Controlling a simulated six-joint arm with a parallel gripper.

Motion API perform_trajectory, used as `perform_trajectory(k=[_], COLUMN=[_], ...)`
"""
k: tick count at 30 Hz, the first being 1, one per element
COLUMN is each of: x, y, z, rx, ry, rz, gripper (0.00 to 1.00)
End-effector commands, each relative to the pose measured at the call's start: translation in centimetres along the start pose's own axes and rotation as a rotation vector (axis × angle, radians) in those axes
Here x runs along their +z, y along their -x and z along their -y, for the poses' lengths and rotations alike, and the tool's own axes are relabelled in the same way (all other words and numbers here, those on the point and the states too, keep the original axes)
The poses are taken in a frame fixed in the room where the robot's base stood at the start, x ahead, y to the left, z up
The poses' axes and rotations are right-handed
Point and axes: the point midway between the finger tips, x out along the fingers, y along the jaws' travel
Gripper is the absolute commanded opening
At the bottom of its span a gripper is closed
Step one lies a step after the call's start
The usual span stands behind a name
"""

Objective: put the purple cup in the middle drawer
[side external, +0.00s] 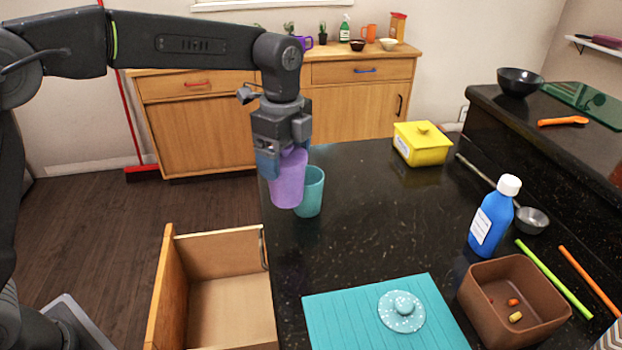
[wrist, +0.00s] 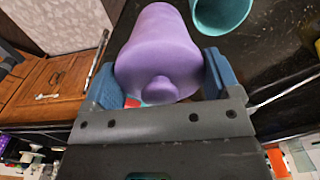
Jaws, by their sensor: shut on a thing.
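The purple cup (side external: 289,181) is held in my gripper (side external: 281,165), in front of and partly overlapping a teal cup (side external: 311,192) in the side view. In the wrist view the purple cup (wrist: 160,50) sits between the two blue fingers of my gripper (wrist: 158,80), which are shut on it. An open drawer (side external: 215,240) with a pale wooden inside stands below and to the left of the counter. It is empty where I can see into it. Its lower end is cut off by the frame, and I cannot tell which drawer of the stack it is.
The black counter (side external: 362,215) carries a yellow box (side external: 422,148), a blue bottle (side external: 488,225), a brown bin (side external: 485,325) and a teal board (side external: 345,315) with a spotted lid (side external: 401,322). The teal cup also shows close beside the purple one in the wrist view (wrist: 222,14).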

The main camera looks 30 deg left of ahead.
Motion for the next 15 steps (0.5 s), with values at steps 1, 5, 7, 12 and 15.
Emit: perform_trajectory(k=[1,5,7,12,15], x=[0.8,2.1,2.5,3.0,3.0], y=[0.5,1.2,1.5,2.0,3.0], z=[0.0,-0.1,-0.1,-0.1,-0.1], rx=[-0.001,0.001,0.001,-0.001,-0.002], ry=[0.003,0.002,0.001,0.0,0.0], rz=[0.0,0.0,0.0,0.0,-0.001], gripper=[0.48,0.48,0.48,0.48,0.48])
